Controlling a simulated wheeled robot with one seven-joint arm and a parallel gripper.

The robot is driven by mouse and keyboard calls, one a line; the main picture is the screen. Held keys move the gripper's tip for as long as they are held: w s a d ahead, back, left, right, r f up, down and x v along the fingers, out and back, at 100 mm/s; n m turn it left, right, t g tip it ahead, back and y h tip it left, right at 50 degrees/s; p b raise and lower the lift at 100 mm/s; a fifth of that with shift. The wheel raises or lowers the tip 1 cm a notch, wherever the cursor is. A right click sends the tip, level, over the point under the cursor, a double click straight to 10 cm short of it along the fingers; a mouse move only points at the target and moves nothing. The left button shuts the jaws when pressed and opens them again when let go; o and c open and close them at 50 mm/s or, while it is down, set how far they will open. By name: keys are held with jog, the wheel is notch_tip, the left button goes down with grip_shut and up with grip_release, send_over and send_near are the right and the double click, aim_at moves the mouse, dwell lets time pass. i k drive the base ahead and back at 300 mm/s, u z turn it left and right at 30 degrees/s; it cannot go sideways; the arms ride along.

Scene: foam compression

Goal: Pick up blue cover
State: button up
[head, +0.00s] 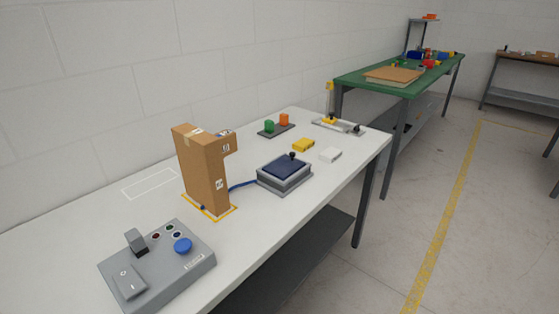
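The blue cover (282,170) is a dark blue slab with a small black knob on top. It lies flat on a grey box-like base (285,186) near the middle of the white table. A blue cable runs from the base to the left, toward a tall cardboard-brown structure. My gripper is not in view, so where it is relative to the cover cannot be seen.
The brown structure (203,171) stands left of the cover. A grey control box (194,268) with a blue button is at the front left. White table (90,221) is clear at left.

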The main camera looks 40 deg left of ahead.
aim_at(285, 166)
jog(key=u, duration=0.55)
jog(key=i, duration=1.15)
jog(key=u, duration=0.65)
